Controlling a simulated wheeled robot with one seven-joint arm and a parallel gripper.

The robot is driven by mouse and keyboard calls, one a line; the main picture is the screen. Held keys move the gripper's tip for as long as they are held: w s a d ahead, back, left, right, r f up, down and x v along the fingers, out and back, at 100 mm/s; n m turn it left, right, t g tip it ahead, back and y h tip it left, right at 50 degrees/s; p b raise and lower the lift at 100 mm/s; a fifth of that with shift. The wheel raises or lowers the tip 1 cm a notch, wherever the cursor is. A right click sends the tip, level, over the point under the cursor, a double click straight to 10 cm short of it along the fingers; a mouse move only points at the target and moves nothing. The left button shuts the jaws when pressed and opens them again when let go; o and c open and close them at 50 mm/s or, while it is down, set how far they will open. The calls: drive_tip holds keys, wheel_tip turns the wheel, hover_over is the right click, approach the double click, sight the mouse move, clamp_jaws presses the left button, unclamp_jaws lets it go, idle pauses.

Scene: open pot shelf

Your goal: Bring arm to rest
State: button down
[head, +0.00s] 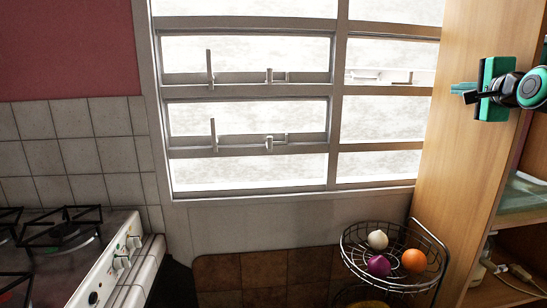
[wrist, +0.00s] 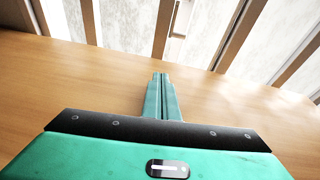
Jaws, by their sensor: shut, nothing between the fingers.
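My gripper (head: 464,89) is at the upper right of the head view, level with the window and in front of the wooden side panel (head: 471,150) of the shelf. Its green fingers point left. In the wrist view my gripper (wrist: 160,80) has its two fingers together, with nothing between them. Behind the fingers is a plain wooden surface (wrist: 250,105), with bright window panes beyond it.
A wire basket (head: 370,274) holding an orange (head: 414,260), a purple item (head: 378,265) and a pale item (head: 377,239) stands low beside the panel. A gas stove (head: 118,252) is at left. Open shelf compartments (head: 505,290) are at right. The space before the window (head: 245,120) looks clear.

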drive_tip(key=s+a+f+n+g, duration=0.2)
drive_tip(key=s+f+g, duration=0.15)
drive_tip(key=f, duration=0.45)
drive_tip(key=s+a+f+n+g+y, duration=0.1)
drive_tip(key=s+f+n+g, duration=0.1)
drive_tip(key=s+f, duration=0.45)
drive_tip(key=s+a+f+n+g, duration=0.2)
drive_tip(key=s+f+n+g, duration=0.1)
drive_tip(key=f, duration=0.7)
drive_tip(key=s+a+f+n+g, duration=0.2)
drive_tip(key=s+f, duration=0.2)
drive_tip(key=s, duration=0.3)
drive_tip(key=s+a+f+n+g+y, duration=0.1)
drive_tip(key=s+a+f+n+g, duration=0.1)
drive_tip(key=s+f, duration=0.3)
drive_tip(key=s+a+f+n+g+y, duration=0.1)
drive_tip(key=s+a+f+n+g, duration=0.1)
drive_tip(key=s, duration=0.9)
wheel_tip(320, 180, down, 3)
drive_tip(key=shift+a+f+g, duration=0.1)
drive_tip(key=shift+a+g, duration=0.6)
drive_tip(key=shift+g, duration=0.55)
drive_tip(key=shift+w+a, duration=0.1)
